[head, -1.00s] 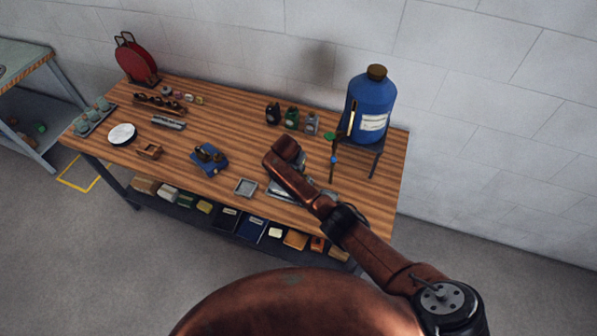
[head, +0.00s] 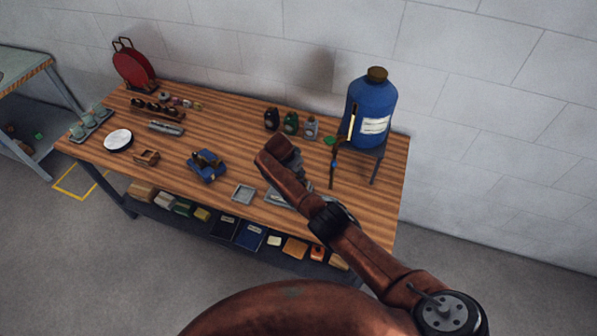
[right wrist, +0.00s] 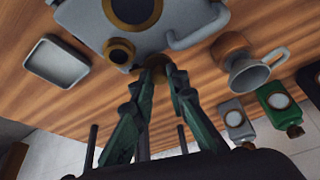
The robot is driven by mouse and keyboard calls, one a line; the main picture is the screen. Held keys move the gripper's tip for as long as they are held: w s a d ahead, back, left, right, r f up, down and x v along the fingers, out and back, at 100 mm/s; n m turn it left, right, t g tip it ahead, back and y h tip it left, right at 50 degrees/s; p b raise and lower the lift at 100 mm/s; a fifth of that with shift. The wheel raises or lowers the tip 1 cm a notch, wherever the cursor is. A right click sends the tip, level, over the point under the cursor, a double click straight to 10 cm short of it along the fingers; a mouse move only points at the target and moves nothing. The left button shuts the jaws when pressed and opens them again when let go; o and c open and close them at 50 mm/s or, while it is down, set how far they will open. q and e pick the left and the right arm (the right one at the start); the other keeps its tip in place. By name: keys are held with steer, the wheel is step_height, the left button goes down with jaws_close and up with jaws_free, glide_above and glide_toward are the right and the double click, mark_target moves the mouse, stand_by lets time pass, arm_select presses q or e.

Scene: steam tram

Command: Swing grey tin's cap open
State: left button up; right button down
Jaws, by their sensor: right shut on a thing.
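The grey tin (right wrist: 185,14) looks to be the large grey body with brass rings and a side handle at the top of the right wrist view. A small brass-coloured cap (right wrist: 155,68) juts from its near edge. My right gripper (right wrist: 163,70) has its green fingers closed together on that brass piece; the fingertips partly hide it. In the head view my right arm hides the fingertips and most of what lies under them. A smaller grey bottle-like tin (head: 311,128) stands at the back, apart from the gripper. My left gripper is not in view.
A blue tank (head: 371,105) stands on a dark stand right of the gripper. Green (head: 291,122) and black (head: 271,118) tins stand at the back. A grey mug-like vessel (right wrist: 248,72) and a shallow tray (right wrist: 57,66) flank the gripper. The tabletop's left-middle has some bare wood.

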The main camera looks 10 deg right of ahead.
steer(key=c, duration=1.9)
jaws_free()
steer(key=v, duration=1.2)
steer(key=shift+w, duration=0.1)
